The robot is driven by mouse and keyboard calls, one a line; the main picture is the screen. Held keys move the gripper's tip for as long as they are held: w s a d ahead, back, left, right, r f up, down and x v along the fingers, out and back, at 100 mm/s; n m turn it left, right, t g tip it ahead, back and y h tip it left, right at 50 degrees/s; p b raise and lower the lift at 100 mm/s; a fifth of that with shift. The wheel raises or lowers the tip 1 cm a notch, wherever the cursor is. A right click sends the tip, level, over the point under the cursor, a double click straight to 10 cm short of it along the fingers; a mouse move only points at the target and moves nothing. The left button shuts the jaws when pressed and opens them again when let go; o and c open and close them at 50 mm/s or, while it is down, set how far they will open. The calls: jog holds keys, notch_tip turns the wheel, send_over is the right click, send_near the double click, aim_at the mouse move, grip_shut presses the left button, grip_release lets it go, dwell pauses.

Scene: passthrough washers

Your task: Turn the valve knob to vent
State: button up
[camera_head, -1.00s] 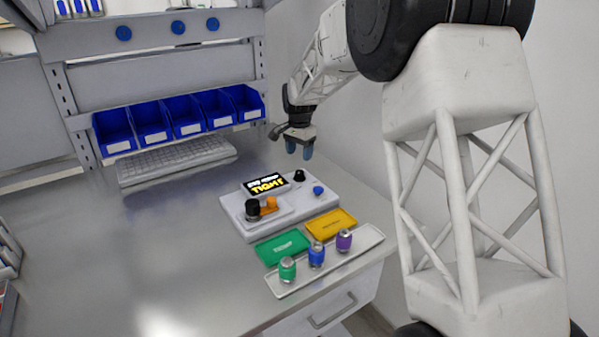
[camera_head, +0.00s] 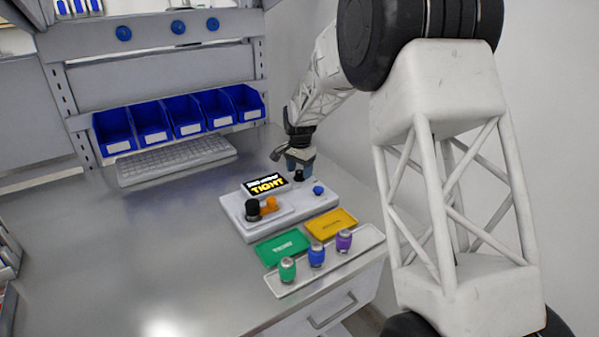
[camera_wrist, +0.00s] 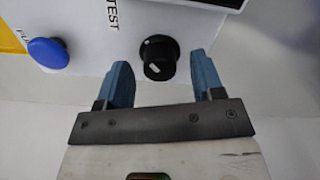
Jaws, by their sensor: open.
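The valve knob (camera_wrist: 159,57) is black and round with a white pointer mark; in the wrist view it sits just beyond my fingertips, the mark towards its lower part. In the head view the knob (camera_head: 299,175) is on the right back part of the white test unit (camera_head: 240,228), below my gripper. My gripper (camera_wrist: 163,75) is open, with one blue finger on each side of the knob in the picture. I cannot tell whether the fingers touch it. My gripper (camera_head: 300,160) also shows in the head view. The label "TEST" is beside the knob.
A blue button (camera_wrist: 47,54) is left of the knob. The unit's display (camera_head: 265,186) reads "TIGHT". A black fitting (camera_head: 253,208) with an orange part stands on the unit. Green (camera_head: 282,247) and yellow (camera_head: 331,224) trays and several coloured cylinders are in front. Blue bins stand behind.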

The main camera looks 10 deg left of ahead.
jog(key=shift+f, duration=0.45)
jog(key=c, duration=0.9)
